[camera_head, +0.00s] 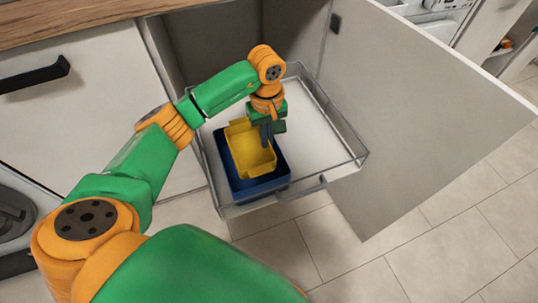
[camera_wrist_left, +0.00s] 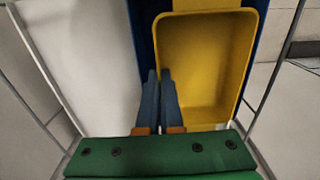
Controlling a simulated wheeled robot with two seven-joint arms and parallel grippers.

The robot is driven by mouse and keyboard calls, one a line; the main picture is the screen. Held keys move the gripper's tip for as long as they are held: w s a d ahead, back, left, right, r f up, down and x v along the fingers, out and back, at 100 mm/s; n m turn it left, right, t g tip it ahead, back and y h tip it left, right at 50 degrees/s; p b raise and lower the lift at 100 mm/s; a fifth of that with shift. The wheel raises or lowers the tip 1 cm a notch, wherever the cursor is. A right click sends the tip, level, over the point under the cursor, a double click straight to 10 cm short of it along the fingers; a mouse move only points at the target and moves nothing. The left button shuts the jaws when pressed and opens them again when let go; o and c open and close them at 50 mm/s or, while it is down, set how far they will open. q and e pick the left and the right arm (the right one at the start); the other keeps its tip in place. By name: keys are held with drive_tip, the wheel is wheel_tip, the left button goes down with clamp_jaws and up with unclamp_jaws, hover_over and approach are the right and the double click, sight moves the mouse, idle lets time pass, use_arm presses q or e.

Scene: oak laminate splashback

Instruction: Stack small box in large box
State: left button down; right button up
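The small yellow box (camera_head: 249,152) sits inside the outline of the larger blue box (camera_head: 277,180), open side up. I cannot tell whether it rests on the blue box's floor. Both stand in a pulled-out drawer. My left gripper (camera_head: 268,141) points down at the yellow box's right wall in the head view. In the left wrist view its two dark fingers (camera_wrist_left: 160,76) are close together with the yellow box's wall (camera_wrist_left: 208,60) between them, one finger inside and one outside. The blue box (camera_wrist_left: 146,45) shows beside it. My right gripper is out of view.
The drawer (camera_head: 318,130) has clear side walls and free floor to the right of the boxes. An open cabinet door (camera_head: 410,110) stands to the right. A closed cabinet front (camera_head: 80,110) is at left under a wooden worktop (camera_head: 70,18).

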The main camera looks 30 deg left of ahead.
sight(267, 152)
use_arm(q)
wheel_tip(267, 152, down, 6)
drive_tip(key=shift+s+a+f+b, duration=0.1)
drive_tip(key=shift+s+b, duration=0.05)
drive_tip(key=shift+b, duration=0.3)
drive_tip(key=shift+f, duration=0.15)
drive_tip(key=shift+f+b, duration=0.1)
drive_tip(key=shift+b, duration=0.2)
drive_tip(key=c, duration=1.5)
unclamp_jaws()
drive_tip(key=shift+o, duration=0.7)
wheel_tip(267, 152, up, 12)
drive_tip(key=p, duration=0.2)
drive_tip(key=shift+f+p, duration=0.1)
drive_tip(key=shift+p, duration=0.3)
drive_tip(key=shift+r, duration=0.5)
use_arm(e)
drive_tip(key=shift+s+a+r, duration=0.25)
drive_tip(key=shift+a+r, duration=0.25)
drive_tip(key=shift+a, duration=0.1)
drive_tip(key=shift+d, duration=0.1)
